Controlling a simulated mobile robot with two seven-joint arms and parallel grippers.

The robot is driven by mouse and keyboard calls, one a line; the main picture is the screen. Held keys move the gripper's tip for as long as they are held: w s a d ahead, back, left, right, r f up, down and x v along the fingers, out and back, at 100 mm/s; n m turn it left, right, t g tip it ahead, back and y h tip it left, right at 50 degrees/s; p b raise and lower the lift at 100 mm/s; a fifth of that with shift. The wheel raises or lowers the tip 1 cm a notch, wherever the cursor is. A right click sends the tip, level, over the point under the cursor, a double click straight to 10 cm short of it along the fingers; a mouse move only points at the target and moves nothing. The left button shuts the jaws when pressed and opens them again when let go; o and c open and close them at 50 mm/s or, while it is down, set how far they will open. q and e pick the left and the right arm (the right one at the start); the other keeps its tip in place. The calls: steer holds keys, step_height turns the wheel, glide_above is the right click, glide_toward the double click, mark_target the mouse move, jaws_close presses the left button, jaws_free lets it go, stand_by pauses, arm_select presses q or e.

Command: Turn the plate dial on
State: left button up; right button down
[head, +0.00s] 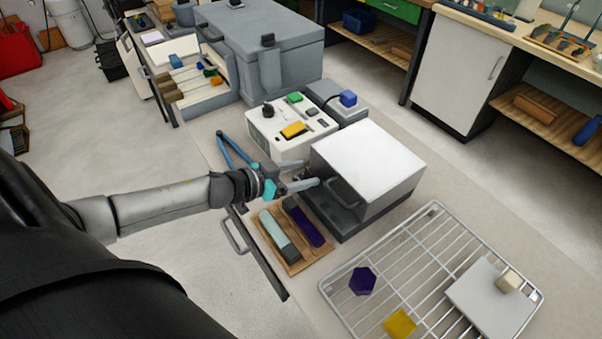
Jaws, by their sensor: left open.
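A box-shaped unit with a white top (370,158) and a dark base (345,217) stands on the bench, with a handle on its front. My left gripper (308,180) is open at the unit's left front corner, its fingers pointing at the front face. I cannot tell whether the fingers touch it. No plate dial shows clearly; the gripper covers part of that corner. Behind the gripper, a cream control box (290,132) carries a black knob (268,110), a green block and a yellow block. My right gripper is not in view.
A wooden tray (307,262) with a pale bar and a purple bar lies just in front of the gripper. Blue-handled tongs (232,150) are behind the wrist. A wire rack (345,305) with several pieces fills the near right. A large grey box (255,40) stands farther back.

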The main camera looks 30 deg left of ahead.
arm_select(q)
jaws_close()
stand_by(0.6)
